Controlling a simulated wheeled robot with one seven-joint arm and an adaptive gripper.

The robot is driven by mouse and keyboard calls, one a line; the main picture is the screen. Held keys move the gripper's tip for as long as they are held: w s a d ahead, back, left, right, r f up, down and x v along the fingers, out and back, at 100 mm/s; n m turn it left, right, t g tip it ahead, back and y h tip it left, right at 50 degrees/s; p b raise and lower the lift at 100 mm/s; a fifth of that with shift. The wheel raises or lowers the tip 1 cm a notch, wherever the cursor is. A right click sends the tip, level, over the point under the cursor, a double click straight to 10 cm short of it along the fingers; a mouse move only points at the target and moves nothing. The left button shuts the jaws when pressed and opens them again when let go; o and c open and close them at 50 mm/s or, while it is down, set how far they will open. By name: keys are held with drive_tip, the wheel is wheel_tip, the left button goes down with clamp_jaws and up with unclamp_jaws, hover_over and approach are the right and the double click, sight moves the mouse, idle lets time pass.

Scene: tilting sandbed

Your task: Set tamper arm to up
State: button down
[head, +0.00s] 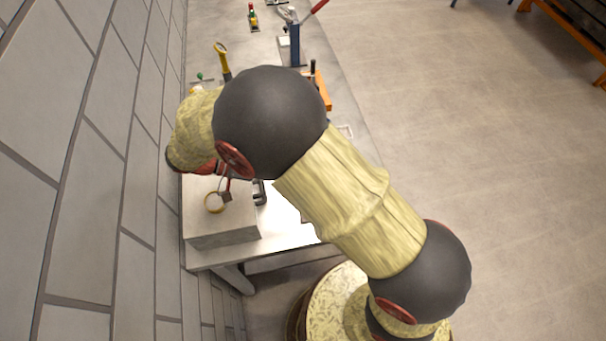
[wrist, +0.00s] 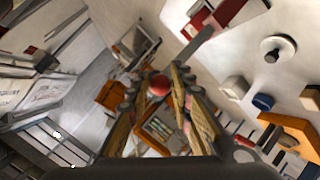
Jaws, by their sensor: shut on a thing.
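In the wrist view a round red knob (wrist: 158,85) sits between the two fingers of my gripper (wrist: 160,96), near their tips. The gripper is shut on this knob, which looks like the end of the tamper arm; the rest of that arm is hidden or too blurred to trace. In the head view my gripper is mostly hidden behind my own arm. Below it stands a pale grey block-like box (head: 222,238), likely the sandbed, with a yellow ring (head: 214,203) and a small dark red piece (head: 226,191) above its top.
The box stands at the near end of a long grey bench (head: 290,228), close against a block wall (head: 95,200) on the left. Further along are a yellow-handled tool (head: 222,60), an orange fixture (head: 322,90) and a blue post (head: 295,45). Open floor lies right.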

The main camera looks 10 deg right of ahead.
drive_tip(key=shift+w+a+f, duration=0.1)
drive_tip(key=shift+a+f, duration=0.6)
drive_tip(key=c, duration=2.1)
unclamp_jaws()
drive_tip(key=shift+o, duration=1.1)
drive_tip(key=shift+w+a+f, duration=0.1)
drive_tip(key=shift+w, duration=0.25)
drive_tip(key=shift+s, duration=0.15)
drive_tip(key=shift+r, duration=0.2)
drive_tip(key=v, duration=0.7)
drive_tip(key=shift+a, duration=0.2)
